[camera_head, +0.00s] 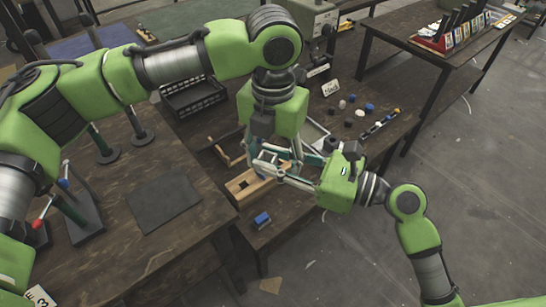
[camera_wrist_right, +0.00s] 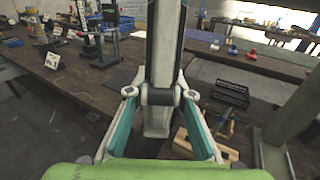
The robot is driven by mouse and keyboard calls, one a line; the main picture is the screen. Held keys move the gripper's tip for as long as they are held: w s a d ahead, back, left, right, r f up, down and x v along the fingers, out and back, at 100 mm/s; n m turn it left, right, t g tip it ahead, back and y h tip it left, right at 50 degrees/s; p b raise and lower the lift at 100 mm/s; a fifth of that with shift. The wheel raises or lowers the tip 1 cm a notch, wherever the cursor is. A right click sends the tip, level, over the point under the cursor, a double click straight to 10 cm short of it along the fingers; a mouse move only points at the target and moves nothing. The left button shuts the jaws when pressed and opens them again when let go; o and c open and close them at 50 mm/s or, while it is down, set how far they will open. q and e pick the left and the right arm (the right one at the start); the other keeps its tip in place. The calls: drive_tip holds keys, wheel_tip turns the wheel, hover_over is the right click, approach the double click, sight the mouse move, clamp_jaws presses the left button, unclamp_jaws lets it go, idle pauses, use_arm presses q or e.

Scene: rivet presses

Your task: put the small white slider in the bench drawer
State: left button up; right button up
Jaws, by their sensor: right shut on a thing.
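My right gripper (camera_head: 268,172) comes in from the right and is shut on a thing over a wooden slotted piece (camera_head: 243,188). A white part (camera_wrist_right: 157,122) shows between its fingers in the right wrist view; I cannot tell whether it is the slider. My left gripper (camera_head: 272,158) points down at the same place, its fingers overlapping the right ones, so its opening is unclear. Small white pieces (camera_head: 342,104) lie on the bench among black and blue ones. I cannot make out the drawer for certain; the arms hide part of the bench.
A black crate (camera_head: 192,98) stands behind the left arm. A blue block (camera_head: 262,220) lies near the front edge. A dark mat (camera_head: 164,203) lies on the left table, which has free room around it. A press (camera_head: 312,18) stands at the back.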

use_arm(q)
drive_tip(key=c, duration=0.9)
use_arm(e)
drive_tip(key=o, duration=1.1)
drive_tip(key=shift+o, duration=0.2)
drive_tip(key=shift+d, duration=0.1)
